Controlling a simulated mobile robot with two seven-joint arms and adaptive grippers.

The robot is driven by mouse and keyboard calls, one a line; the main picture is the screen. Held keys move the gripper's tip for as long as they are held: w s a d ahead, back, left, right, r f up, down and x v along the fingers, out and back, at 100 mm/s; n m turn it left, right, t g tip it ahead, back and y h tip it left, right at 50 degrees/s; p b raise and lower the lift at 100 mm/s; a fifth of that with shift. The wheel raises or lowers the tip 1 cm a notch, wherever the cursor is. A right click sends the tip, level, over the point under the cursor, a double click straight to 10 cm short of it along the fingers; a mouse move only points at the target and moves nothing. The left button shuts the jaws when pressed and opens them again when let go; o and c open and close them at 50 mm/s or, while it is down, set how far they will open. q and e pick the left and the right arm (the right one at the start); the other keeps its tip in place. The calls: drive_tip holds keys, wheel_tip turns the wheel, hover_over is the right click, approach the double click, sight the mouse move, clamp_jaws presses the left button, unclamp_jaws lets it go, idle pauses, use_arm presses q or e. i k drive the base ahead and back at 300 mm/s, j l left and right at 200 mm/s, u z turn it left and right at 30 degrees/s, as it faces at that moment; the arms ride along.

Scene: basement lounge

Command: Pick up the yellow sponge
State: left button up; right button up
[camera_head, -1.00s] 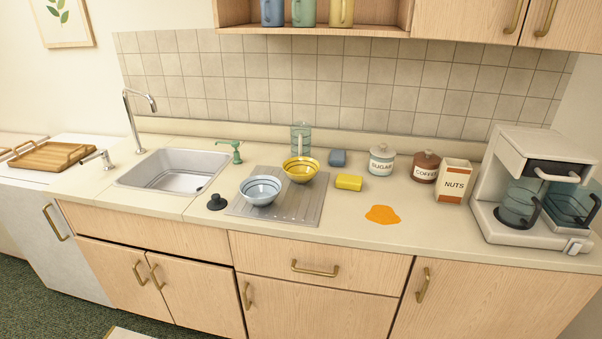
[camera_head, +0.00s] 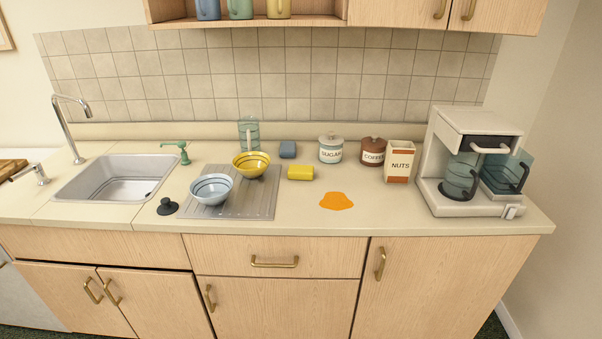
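The yellow sponge (camera_head: 300,173) lies on the kitchen counter, just right of the yellow bowl and in front of a blue sponge-like block (camera_head: 288,149). It is fully visible and nothing touches it from above. Neither of my grippers shows in the head view.
A yellow bowl (camera_head: 251,165) and a blue-white bowl (camera_head: 211,189) sit on the drainboard (camera_head: 257,204). An orange spill (camera_head: 337,201) lies right of it. Sugar jar (camera_head: 331,149), coffee jar (camera_head: 372,152), nuts box (camera_head: 399,163) and coffee machine (camera_head: 473,150) stand to the right; the sink (camera_head: 113,179) is left.

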sight(295, 172)
drive_tip(key=i+j+z, duration=0.2)
drive_tip(key=j, duration=0.15)
drive_tip(key=i+j+z, duration=0.15)
drive_tip(key=j, duration=0.2)
drive_tip(key=i+j+z, duration=0.2)
drive_tip(key=i+j, duration=0.05)
drive_tip(key=j, duration=0.1)
